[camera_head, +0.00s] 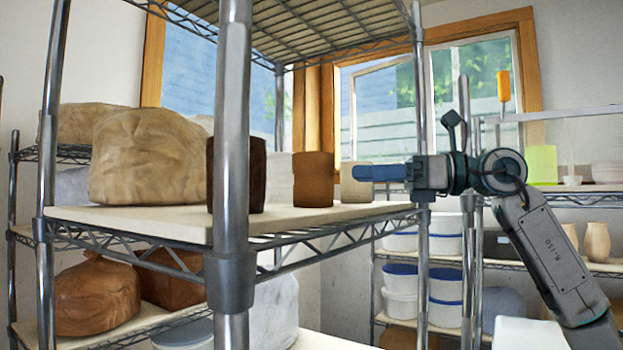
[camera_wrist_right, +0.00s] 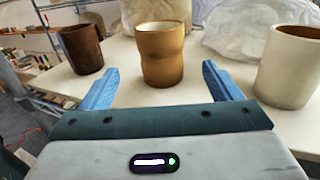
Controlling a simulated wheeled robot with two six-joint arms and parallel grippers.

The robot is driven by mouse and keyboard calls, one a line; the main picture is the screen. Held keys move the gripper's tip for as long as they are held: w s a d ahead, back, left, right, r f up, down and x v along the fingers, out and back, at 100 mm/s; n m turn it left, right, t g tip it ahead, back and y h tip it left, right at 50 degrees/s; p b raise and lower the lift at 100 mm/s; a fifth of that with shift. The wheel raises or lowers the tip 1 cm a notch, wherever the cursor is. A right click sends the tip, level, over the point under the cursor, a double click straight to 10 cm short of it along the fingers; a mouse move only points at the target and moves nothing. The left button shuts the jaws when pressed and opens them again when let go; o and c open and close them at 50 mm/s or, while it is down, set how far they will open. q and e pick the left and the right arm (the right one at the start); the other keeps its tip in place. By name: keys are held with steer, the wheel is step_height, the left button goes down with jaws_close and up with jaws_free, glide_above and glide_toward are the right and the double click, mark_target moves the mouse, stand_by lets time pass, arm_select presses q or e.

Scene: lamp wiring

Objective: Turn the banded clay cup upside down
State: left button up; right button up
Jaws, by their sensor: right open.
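A clay-brown cup with a ringed waist (camera_head: 313,180), which I take as the banded clay cup, stands upright on the pale shelf board. In the right wrist view the brown cup (camera_wrist_right: 162,58) shows its pale inside at the top, so its mouth is up. My right gripper (camera_head: 378,173) comes in level from the right, with blue fingers. In the wrist view the open right gripper (camera_wrist_right: 158,80) has a finger to each side of the cup in the picture, with the cup ahead and apart from them. My left gripper is not in view.
A dark brown cup (camera_head: 250,176) stands left of it, partly behind a shelf post (camera_head: 230,120). A cream cup (camera_head: 356,190) stands to the right, partly behind my right fingers. Wrapped clay (camera_head: 148,158) sits on the shelf board (camera_head: 130,222). A wire shelf (camera_head: 290,30) hangs above.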

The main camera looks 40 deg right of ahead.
mark_target(323, 176)
steer(key=p+x, duration=0.1)
steer(key=x, duration=0.2)
steer(key=shift+w, duration=0.1)
steer(key=p+x, duration=0.3)
steer(key=x, duration=0.1)
steer(key=shift+w+a+r+p, duration=0.1)
steer(key=shift+w+a+p, duration=0.1)
steer(key=shift+p, duration=0.1)
steer(key=shift+w+a, duration=0.1)
steer(key=shift+w, duration=0.1)
steer(key=shift+s, duration=0.15)
steer(key=shift+c, duration=0.6)
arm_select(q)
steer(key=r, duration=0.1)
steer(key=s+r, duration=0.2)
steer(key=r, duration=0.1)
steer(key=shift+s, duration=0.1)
arm_select(e)
steer(key=c, duration=1.1)
